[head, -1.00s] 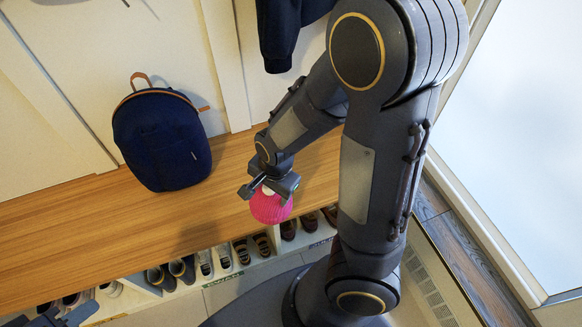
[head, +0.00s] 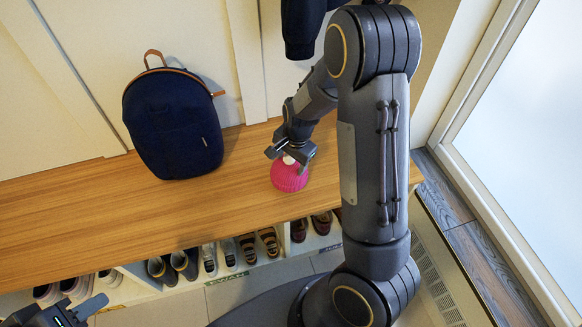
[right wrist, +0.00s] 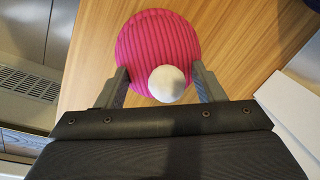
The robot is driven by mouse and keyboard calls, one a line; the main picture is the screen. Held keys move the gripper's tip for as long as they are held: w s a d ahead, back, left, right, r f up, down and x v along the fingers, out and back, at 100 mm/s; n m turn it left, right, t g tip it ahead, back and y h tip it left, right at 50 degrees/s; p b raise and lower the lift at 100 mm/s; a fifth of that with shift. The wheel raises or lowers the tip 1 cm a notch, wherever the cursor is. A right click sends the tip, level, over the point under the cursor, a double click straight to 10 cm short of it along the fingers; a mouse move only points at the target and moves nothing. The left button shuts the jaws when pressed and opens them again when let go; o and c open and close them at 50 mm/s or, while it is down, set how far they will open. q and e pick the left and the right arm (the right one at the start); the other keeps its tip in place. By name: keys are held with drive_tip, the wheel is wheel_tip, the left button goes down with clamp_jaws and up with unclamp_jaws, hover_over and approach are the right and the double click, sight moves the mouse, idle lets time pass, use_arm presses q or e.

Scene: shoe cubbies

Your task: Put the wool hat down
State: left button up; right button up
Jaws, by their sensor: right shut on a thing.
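The wool hat (head: 289,177) is pink and ribbed with a white pompom. In the head view it is at the wooden bench top (head: 110,214), to the right of the backpack; whether it bears on the wood I cannot tell for sure. My right gripper (head: 291,157) is above it, pointing down, shut on the hat near the pompom. In the right wrist view the hat (right wrist: 160,50) sits between the two fingers (right wrist: 163,88), with wood behind it. My left gripper (head: 62,316) shows only partly at the bottom left corner; its fingers are not clear.
A dark blue backpack (head: 172,124) stands on the bench against the wall. A dark garment (head: 301,25) hangs above. Shoes (head: 248,248) fill the cubbies under the bench's front edge.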

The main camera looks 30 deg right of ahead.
sight(296, 168)
wheel_tip(296, 168, down, 3)
drive_tip(key=shift+r, duration=0.2)
drive_tip(key=shift+s+r, duration=0.1)
drive_tip(key=o, duration=1.7)
wheel_tip(296, 168, up, 12)
drive_tip(key=s+p, duration=0.2)
drive_tip(key=p, duration=0.2)
drive_tip(key=shift+s+a+r+n+t+y, duration=0.6)
drive_tip(key=shift+s+a+r+n, duration=0.7)
drive_tip(key=shift+s+r+n, duration=1.45)
drive_tip(key=shift+s+a+r+n+t+y, duration=0.55)
drive_tip(key=shift+s+a+r+n, duration=0.95)
drive_tip(key=shift+s, duration=2.3)
drive_tip(key=shift+s+a+r+n+t+y, duration=0.45)
drive_tip(key=shift+s+a+r+n+t, duration=0.5)
drive_tip(key=shift+s+r+n, duration=1.75)
